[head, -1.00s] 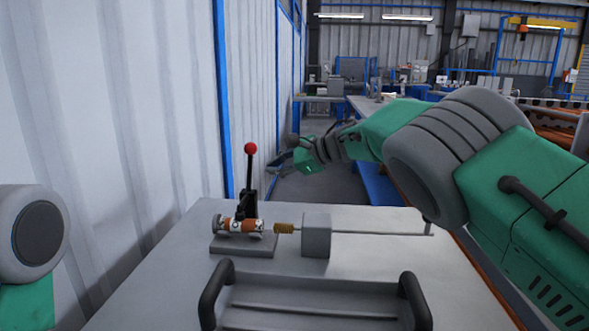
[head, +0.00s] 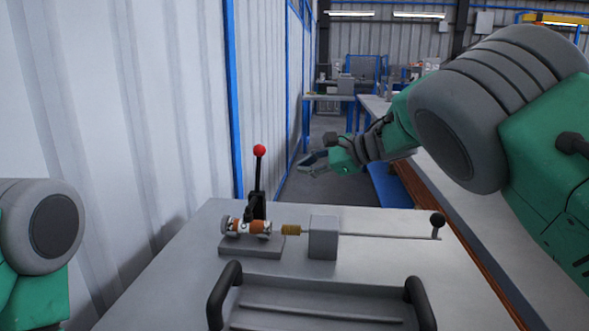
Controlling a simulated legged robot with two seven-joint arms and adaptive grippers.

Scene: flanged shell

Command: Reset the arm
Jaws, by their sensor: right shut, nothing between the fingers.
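My right arm comes in from the right, and its gripper (head: 308,163) is beyond the far edge of the table, above the floor, pointing left. It is shut and holds nothing. My left arm shows only as a grey and green link at the lower left; its gripper is out of view. On the table, the flanged shell (head: 246,227), orange and white, lies in a clamp fixture (head: 250,251) with an upright red-knobbed lever (head: 259,178). A brass-coloured tip (head: 291,230) from a grey block (head: 323,237) points at the shell; I cannot tell whether they touch.
A grey tray with black handles (head: 416,297) sits at the table's (head: 387,255) near edge. A thin rod (head: 390,236) with a dark knob runs right from the block. A corrugated wall (head: 150,120) stands close on the left. A long bench (head: 450,200) runs along the right.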

